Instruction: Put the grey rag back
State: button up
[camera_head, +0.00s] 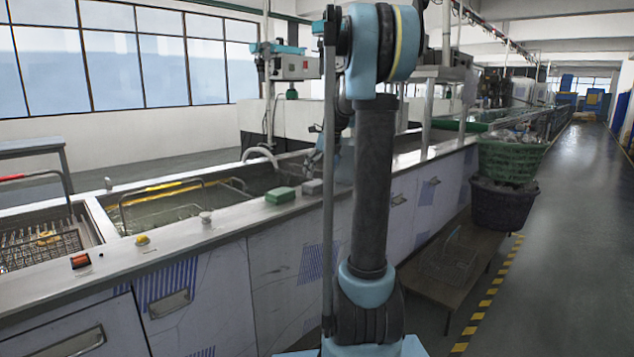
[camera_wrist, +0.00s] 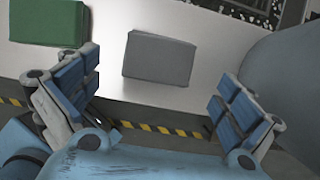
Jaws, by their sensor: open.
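The grey rag (camera_wrist: 159,58) is a flat, folded grey block lying on the pale metal ledge. It lies ahead of my gripper (camera_wrist: 157,85), in the gap between the two blue-padded fingers. The fingers are spread wide, and neither appears to touch the rag. In the head view the rag (camera_head: 312,187) sits on the tank counter, just right of a green block (camera_head: 280,195). There my arm column stands in front and hides most of the gripper.
The green block (camera_wrist: 47,20) lies close to the left finger in the wrist view. The water tank (camera_head: 175,208) with a wire basket is behind the counter's front ledge. Green and dark baskets (camera_head: 505,205) are stacked on a low bench at right.

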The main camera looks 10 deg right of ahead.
jog(key=v, duration=0.6)
jog(key=s+a+f+n, duration=0.25)
jog(key=s+n, duration=0.35)
jog(key=s, duration=0.4)
jog(key=s+f+n+h, duration=0.1)
jog(key=s+f+n, duration=1)
jog(key=s, duration=0.4)
jog(key=s+f+n+g+h, duration=0.1)
jog(key=s+f+n, duration=1)
jog(key=s, duration=0.4)
jog(key=shift+n+h, duration=0.3)
jog(key=shift+n, duration=0.2)
jog(key=shift+s, duration=0.2)
